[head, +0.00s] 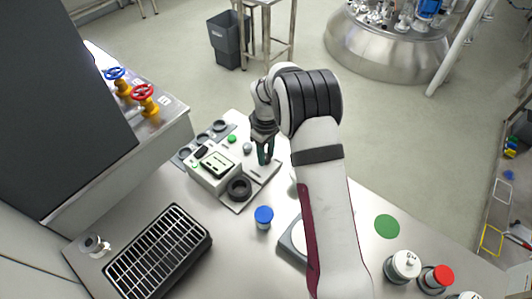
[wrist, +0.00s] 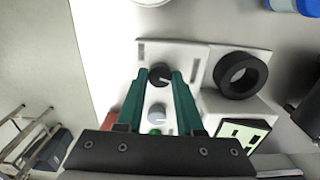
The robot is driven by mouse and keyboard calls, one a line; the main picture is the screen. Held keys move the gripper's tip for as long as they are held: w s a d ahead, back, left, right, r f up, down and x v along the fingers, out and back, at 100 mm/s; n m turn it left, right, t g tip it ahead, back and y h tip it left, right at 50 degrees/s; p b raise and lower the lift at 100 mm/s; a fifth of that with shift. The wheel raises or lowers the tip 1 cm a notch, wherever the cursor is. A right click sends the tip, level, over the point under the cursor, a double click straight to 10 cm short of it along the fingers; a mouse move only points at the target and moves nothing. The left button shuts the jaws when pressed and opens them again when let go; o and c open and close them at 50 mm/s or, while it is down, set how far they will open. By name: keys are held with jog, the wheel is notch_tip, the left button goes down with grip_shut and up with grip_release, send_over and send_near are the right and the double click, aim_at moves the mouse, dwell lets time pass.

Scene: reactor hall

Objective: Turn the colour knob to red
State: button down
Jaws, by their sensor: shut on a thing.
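My gripper (head: 264,160) points down at a pale control panel (head: 236,207) on the bench. In the wrist view its two green fingers (wrist: 160,76) stand on either side of a small black knob (wrist: 161,72), shut on it. In the head view the fingers hide this knob. A grey knob (wrist: 157,112) and a green button (wrist: 155,131) lie in line with it between the fingers; the grey knob (head: 247,148) also shows in the head view. No colour marks around the black knob can be made out, so its setting cannot be told.
A thick black ring (wrist: 242,75) and a box with a lit screen (head: 215,160) are close beside the gripper. Valve wheels (head: 144,94) are at the left.

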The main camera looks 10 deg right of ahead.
jog(key=m, duration=0.5)
jog(key=shift+m, duration=0.3)
jog(key=m, duration=1)
jog(key=shift+m, duration=0.4)
jog(key=m, duration=0.5)
jog(key=shift+m, duration=0.3)
jog(key=c, duration=0.5)
grip_release()
jog(key=shift+c, duration=0.2)
